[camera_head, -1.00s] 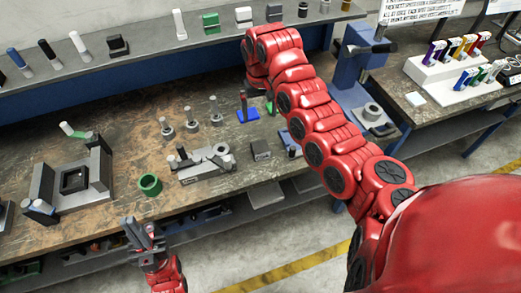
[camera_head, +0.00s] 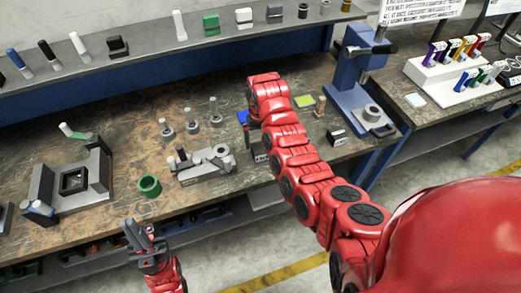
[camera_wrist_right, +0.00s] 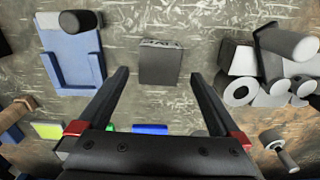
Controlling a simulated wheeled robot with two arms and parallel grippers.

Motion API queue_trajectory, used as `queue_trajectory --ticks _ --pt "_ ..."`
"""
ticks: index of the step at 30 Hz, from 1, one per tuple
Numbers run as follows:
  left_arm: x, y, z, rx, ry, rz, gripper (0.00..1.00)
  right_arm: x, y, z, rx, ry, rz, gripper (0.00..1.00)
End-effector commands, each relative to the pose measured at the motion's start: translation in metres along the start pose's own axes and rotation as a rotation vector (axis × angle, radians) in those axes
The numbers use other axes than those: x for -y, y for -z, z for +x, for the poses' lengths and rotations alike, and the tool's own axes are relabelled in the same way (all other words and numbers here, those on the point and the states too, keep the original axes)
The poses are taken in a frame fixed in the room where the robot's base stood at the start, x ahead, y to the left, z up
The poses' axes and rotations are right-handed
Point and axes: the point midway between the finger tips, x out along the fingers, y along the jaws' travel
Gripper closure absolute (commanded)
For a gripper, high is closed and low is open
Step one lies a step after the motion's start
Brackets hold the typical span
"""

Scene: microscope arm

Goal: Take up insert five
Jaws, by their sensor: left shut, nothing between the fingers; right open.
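A small dark grey block with a printed label (camera_wrist_right: 160,62) lies on the bench in the right wrist view. The label is upside down there, and I cannot tell whether it reads as insert five. My right gripper (camera_wrist_right: 158,78) is open, with one finger on each side of the block's near end in the picture; I see no contact. My left gripper (camera_head: 143,236) is shut and empty in front of the bench edge.
A blue slotted holder with a black cylinder (camera_wrist_right: 72,68) lies left of the block in the wrist view, and a fixture with grey cylinders (camera_wrist_right: 268,68) lies right. A green ring (camera_head: 149,186) and blue press (camera_head: 356,75) stand on the bench (camera_head: 110,225).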

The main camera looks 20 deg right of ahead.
Motion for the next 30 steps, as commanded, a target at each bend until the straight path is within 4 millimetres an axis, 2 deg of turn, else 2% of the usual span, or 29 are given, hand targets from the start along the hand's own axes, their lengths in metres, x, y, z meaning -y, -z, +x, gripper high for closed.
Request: queue_trajectory --ticks 1,3,9,18,30 --pt "0.001 0.002 0.012 0.000 0.000 0.000 1.00 -0.001 -0.002 0.000 0.006 0.000 0.001 0.00" --pt "0.001 0.003 0.017 0.000 0.000 0.000 1.00 -0.001 -0.002 0.011 0.006 -0.001 0.000 0.00" --pt "0.001 0.004 0.021 0.000 0.000 0.000 1.00 -0.001 -0.001 0.029 0.004 0.000 0.000 0.00" --pt "0.001 0.003 0.021 0.000 0.000 0.000 1.00 -0.001 0.000 0.033 -0.002 0.001 0.001 0.00" --pt "0.001 0.004 0.021 0.000 0.000 0.000 1.00 -0.001 0.000 0.033 -0.001 0.000 0.001 0.72"
